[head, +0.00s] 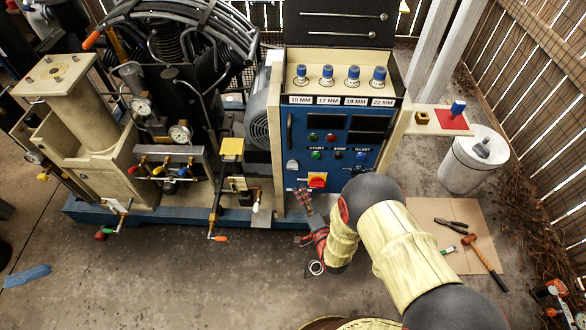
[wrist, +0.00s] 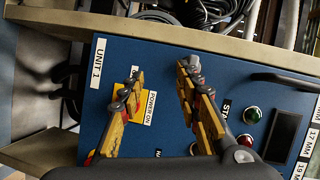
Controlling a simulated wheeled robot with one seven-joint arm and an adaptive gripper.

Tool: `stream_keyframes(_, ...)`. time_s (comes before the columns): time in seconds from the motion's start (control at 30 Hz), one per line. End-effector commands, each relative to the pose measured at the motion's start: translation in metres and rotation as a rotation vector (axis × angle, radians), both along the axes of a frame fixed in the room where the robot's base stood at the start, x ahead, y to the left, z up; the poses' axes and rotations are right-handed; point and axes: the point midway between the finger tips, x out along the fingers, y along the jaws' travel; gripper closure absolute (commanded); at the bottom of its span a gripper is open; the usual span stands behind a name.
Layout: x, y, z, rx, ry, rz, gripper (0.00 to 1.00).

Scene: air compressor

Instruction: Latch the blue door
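The blue door (head: 345,150) is the front of the beige control cabinet. It looks shut, or nearly so, against its frame; it also fills much of the wrist view (wrist: 60,105). A small grey latch (head: 292,165) sits at its left edge, between a dark handle (head: 290,130) and the red and yellow power switch (head: 317,180). My gripper (head: 304,192) is in front of the door's lower left part. In the wrist view my gripper (wrist: 163,72) is open, its fingers apart. The right fingertip overlaps the grey latch (wrist: 193,63); contact and the latch's angle cannot be told.
Green and red buttons (wrist: 247,128) lie beside the right finger. The compressor (head: 180,125) with hoses and valves stands left of the cabinet. Bottles with blue caps (head: 327,77) stand on the shelf above. Tools lie on a cardboard sheet (head: 425,210) at right. Open floor lies in front.

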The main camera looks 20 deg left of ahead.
Motion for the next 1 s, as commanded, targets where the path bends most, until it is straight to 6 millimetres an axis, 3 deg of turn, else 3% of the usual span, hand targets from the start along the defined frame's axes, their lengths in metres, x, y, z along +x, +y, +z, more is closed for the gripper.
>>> stream_keyframes(0.1,0.002,0.002,0.033,0.163,-0.033,-0.009,0.67)
stream_keyframes(0.2,0.002,0.002,0.043,0.239,-0.028,-0.011,0.67)
stream_keyframes(0.37,0.011,0.009,0.042,0.255,-0.015,-0.013,0.67)
stream_keyframes(0.73,0.054,0.04,0.04,0.25,-0.014,-0.013,0.67)
stream_keyframes(1.0,0.065,0.048,0.042,0.249,-0.012,-0.014,0.67)
